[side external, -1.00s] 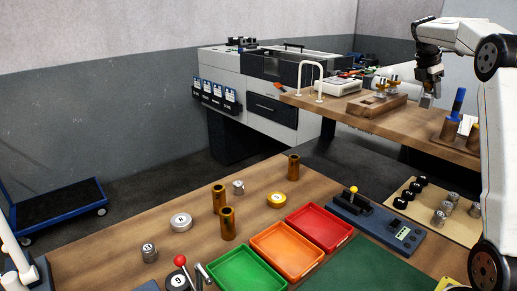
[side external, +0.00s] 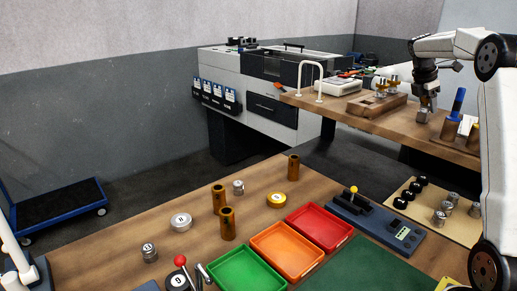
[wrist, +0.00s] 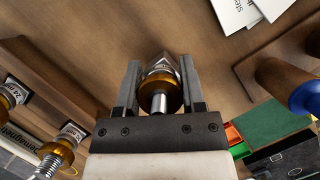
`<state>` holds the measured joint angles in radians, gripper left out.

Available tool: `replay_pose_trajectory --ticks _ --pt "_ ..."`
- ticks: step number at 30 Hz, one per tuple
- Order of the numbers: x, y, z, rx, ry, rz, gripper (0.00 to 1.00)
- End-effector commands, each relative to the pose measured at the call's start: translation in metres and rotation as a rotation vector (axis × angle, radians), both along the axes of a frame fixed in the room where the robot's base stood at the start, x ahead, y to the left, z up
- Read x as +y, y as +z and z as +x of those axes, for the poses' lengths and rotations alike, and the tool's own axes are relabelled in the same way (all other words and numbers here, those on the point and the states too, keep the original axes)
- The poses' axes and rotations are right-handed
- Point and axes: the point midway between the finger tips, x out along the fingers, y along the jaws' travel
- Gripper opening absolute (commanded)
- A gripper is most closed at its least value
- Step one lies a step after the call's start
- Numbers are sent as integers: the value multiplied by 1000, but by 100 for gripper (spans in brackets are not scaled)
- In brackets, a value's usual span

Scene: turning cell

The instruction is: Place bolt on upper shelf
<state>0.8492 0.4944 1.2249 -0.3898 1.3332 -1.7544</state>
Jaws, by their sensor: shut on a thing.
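A bolt (wrist: 162,88) with a hex head, a gold collar and a silver shank sits between the fingers of my gripper (wrist: 160,95) in the wrist view. My gripper is shut on it. In the side view my gripper (side external: 425,104) is low over the upper shelf (side external: 400,124), the raised wooden board at the back right. The grey head (side external: 422,115) of the held bolt shows below it, close to the wood; I cannot tell whether it touches. Two similar gold-collared bolts (side external: 381,87) stand in a wooden block (side external: 368,107) left of my gripper.
A wooden holder (side external: 450,127) with a blue-handled tool (side external: 459,101) stands right of my gripper. White papers (wrist: 238,12) lie on the wood. A white arched rail (side external: 311,66) is at the shelf's left end. Bare wood lies in front of the block.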

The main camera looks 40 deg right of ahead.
Motion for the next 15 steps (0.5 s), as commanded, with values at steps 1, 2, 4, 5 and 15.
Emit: replay_pose_trajectory --ticks 1,2,4,5,15 --pt "0 1 0 -1 0 -2 0" --pt "0 0 0 -1 0 -2 0" --pt "0 -1 0 -1 1 -2 0" --pt "0 -2 0 -1 1 -2 0" --pt "0 -2 0 0 0 0 86"
